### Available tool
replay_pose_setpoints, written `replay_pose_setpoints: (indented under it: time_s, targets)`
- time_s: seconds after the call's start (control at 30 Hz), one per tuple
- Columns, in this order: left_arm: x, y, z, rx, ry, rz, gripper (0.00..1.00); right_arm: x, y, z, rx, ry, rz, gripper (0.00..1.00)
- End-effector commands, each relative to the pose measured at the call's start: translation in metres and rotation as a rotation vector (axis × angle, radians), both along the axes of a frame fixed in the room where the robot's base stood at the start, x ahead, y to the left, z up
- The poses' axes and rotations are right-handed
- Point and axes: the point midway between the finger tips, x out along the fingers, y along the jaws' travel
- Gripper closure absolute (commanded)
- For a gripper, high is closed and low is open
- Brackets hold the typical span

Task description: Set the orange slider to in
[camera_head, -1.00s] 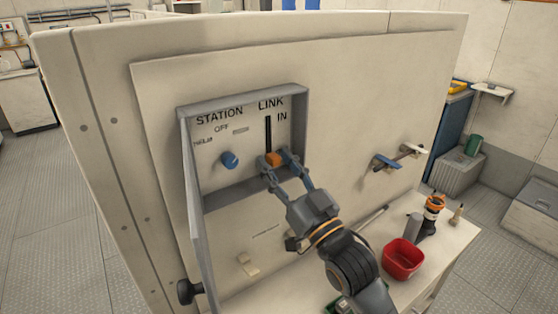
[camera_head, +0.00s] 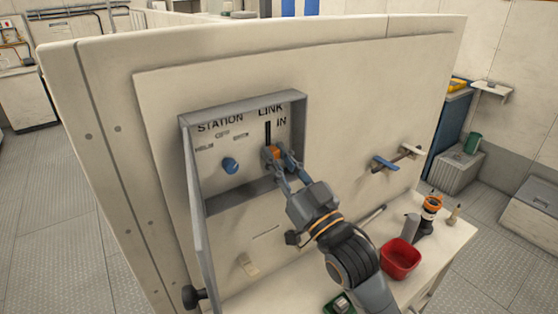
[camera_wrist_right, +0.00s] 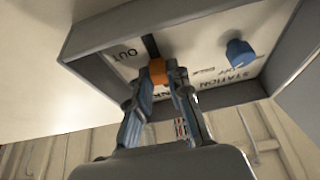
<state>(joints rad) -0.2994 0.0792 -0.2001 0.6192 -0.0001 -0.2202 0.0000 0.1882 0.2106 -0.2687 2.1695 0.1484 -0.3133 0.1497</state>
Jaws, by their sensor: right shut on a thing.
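The orange slider (camera_head: 273,152) sits in the dark vertical slot under the LINK label, inside a grey-framed recessed panel. Bare slot shows above it in the head view, towards the IN label (camera_head: 281,122). My right gripper (camera_head: 277,157) is shut on the slider, its fingers on either side. In the right wrist view, turned upside down, the slider (camera_wrist_right: 157,71) shows between the fingertips (camera_wrist_right: 160,82), with bare slot towards the OUT label (camera_wrist_right: 126,54). The slider appears part way along the slot. My left gripper is not in view.
A blue STATION knob (camera_head: 231,165) is left of the slot. The panel's grey frame (camera_head: 245,197) surrounds both, with an open cover (camera_head: 199,225) at left. A blue-handled lever (camera_head: 384,163) is at right. A red bin (camera_head: 401,259) stands on the bench below.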

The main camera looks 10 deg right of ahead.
Motion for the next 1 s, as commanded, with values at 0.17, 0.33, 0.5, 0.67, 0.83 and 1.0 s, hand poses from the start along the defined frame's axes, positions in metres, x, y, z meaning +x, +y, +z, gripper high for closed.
replay_pose_setpoints:
  time_s: [0.17, 0.33, 0.5, 0.67, 0.83, 1.0]
  targets:
    - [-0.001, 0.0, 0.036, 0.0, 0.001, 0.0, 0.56, 0.0, 0.0, 0.042, 0.001, -0.001, -0.001, 1.0]
    - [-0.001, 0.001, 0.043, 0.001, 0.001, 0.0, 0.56, 0.0, 0.0, 0.051, 0.0, 0.0, -0.001, 1.0]
    - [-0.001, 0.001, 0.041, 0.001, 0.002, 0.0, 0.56, 0.0, -0.001, 0.052, 0.003, -0.005, -0.001, 1.0]
    - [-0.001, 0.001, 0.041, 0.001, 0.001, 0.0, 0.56, -0.001, -0.001, 0.053, 0.004, -0.01, -0.001, 0.69]
    - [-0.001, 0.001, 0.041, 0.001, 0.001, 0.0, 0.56, 0.0, -0.001, 0.051, 0.003, -0.005, -0.001, 0.58]
    - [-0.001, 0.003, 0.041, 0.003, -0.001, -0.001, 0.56, 0.0, 0.0, 0.05, 0.001, -0.003, -0.001, 0.58]
